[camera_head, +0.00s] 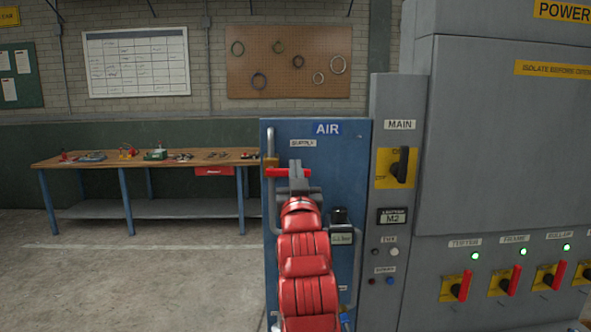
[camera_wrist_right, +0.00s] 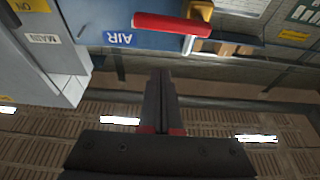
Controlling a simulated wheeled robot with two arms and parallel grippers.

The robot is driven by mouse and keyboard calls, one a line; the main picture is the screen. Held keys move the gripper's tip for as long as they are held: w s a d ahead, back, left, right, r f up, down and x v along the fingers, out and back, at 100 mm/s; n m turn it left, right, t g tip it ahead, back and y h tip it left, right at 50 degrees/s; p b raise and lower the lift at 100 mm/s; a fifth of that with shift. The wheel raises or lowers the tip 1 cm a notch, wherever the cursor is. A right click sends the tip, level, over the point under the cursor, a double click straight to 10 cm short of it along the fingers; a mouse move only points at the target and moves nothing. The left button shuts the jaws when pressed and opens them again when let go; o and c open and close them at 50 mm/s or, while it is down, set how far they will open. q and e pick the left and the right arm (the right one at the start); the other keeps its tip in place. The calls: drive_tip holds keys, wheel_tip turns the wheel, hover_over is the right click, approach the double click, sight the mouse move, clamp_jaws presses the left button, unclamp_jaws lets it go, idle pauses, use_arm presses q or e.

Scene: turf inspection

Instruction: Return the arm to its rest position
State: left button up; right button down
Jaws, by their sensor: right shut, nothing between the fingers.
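My right arm, in red, rises from the bottom of the head view in front of the blue AIR panel (camera_head: 345,165). My right gripper (camera_head: 297,167) is grey and shut, with nothing between its fingers. In the head view it overlaps the red valve handle (camera_head: 274,172), which lies crosswise on the supply pipe. In the right wrist view the shut fingertips (camera_wrist_right: 160,73) point toward the panel, and the red handle (camera_wrist_right: 172,25) shows beyond them with a visible gap. My left gripper is in neither view.
A grey cabinet with a MAIN switch (camera_head: 402,167) and several red-handled switches, such as this one (camera_head: 463,286), stands at right. A workbench (camera_head: 190,162) with small tools is at the back left. The concrete floor (camera_head: 150,285) at left is clear.

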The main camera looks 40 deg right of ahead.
drive_tip(key=shift+b+v, duration=0.4)
drive_tip(key=shift+v, duration=1.65)
